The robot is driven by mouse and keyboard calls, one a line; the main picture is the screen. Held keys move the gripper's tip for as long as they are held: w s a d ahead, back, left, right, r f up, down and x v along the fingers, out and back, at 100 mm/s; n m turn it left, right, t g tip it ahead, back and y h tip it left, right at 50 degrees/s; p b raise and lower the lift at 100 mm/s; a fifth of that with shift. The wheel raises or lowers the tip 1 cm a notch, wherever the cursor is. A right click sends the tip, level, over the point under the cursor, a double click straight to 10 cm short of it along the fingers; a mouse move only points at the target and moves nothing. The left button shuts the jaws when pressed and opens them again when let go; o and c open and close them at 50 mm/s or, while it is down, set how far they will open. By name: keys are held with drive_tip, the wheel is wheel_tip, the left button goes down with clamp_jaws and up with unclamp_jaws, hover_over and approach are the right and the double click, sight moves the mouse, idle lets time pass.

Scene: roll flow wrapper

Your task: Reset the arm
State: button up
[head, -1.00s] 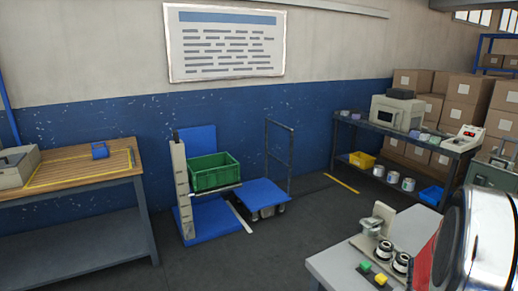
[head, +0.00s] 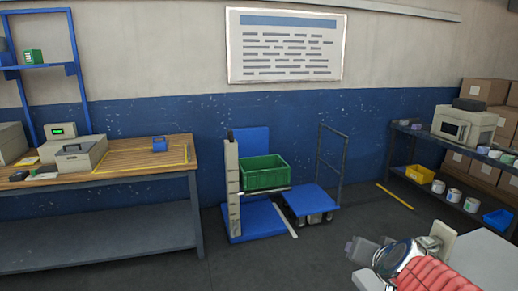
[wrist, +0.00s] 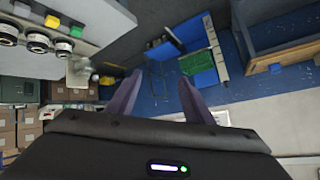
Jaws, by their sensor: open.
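My gripper (wrist: 158,93) shows in the wrist view with its two dark fingers spread apart and nothing between them. It is in free air, with the floor and the blue wall in the distance beyond it. In the head view my arm, with a red ribbed sleeve and a shiny metal ring, reaches in from the lower right.
A blue lift (head: 262,221) holds a green crate (head: 265,173), beside a blue cart (head: 312,199). A wooden workbench (head: 130,160) stands left, a shelf (head: 425,137) with a beige machine right. A control panel with buttons (wrist: 53,21) shows in the wrist view. Floor between is clear.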

drive_tip(key=s+a+n+g+y, duration=0.2)
drive_tip(key=s+a+n, duration=0.2)
drive_tip(key=s+a, duration=0.45)
drive_tip(key=s+a+f+n+g, duration=0.2)
drive_tip(key=s+a, duration=0.2)
drive_tip(key=s, duration=0.4)
drive_tip(key=shift+s+a+f+g, duration=0.2)
drive_tip(key=shift+s+g, duration=0.1)
drive_tip(key=shift+g, duration=0.1)
